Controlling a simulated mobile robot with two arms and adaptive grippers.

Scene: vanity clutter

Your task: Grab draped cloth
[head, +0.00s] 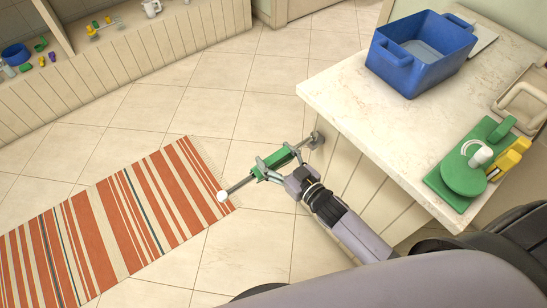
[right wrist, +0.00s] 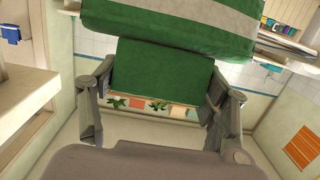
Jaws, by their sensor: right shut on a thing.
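The draped cloth (head: 279,158) is green and hangs over a metal bar (head: 239,185) at the side of the vanity counter. In the right wrist view the cloth (right wrist: 160,72) fills the space between my fingers. The cloth is still over the bar. My left gripper is not in view.
The vanity counter (head: 345,95) bears a blue basin (head: 420,55), a green dispenser-like item (head: 462,173) and a yellow item (head: 508,160). A striped rug (head: 120,215) lies on the tiled floor. Low shelves with small items stand at the far left.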

